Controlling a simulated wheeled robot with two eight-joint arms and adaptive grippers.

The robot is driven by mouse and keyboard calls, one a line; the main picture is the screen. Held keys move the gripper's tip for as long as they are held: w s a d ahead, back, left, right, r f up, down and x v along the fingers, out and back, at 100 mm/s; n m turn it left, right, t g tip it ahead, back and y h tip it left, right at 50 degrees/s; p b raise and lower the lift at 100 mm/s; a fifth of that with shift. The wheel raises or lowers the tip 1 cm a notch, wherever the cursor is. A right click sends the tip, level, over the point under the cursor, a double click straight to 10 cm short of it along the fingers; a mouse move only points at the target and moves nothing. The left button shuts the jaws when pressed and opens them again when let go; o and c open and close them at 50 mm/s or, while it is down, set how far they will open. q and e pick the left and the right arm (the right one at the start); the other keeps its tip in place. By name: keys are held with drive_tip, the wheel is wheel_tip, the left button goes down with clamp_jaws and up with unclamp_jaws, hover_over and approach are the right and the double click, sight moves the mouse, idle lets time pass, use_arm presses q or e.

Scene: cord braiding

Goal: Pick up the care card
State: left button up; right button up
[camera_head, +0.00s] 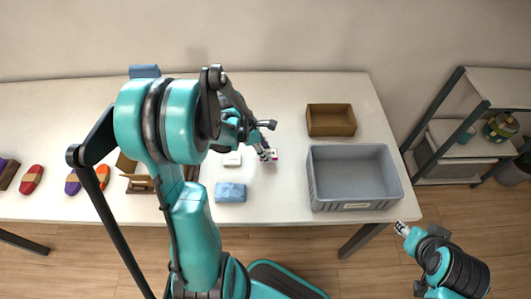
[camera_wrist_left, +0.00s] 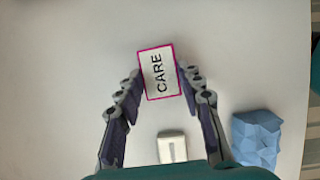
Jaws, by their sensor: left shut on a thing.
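The care card (camera_wrist_left: 159,72) is white with a magenta border and black "CARE" lettering, seen in the left wrist view. My left gripper (camera_wrist_left: 160,82) is shut on it, with one fingertip at each long side of the card. In the head view the left gripper (camera_head: 267,152) is over the middle of the table, and a small part of the card (camera_head: 274,154) shows at its fingertips. I cannot tell how high the card is above the table. My right gripper (camera_head: 402,229) is off the table at the lower right, too small to judge its fingers.
A grey bin (camera_head: 354,204) and a brown box (camera_head: 331,121) stand at the right of the table. A blue crumpled packet (camera_head: 230,192) and a small white block (camera_head: 232,160) lie near the left gripper. Cord bundles (camera_head: 32,180) lie at the left. A shelf (camera_head: 470,130) stands right.

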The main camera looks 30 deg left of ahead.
use_arm(q)
drive_tip(key=s+d+r+p, duration=0.4)
drive_tip(key=s+d+r, duration=0.3)
drive_tip(key=s+d, duration=0.1)
drive_tip(key=shift+s+r, duration=0.3)
drive_tip(key=shift+r, duration=0.1)
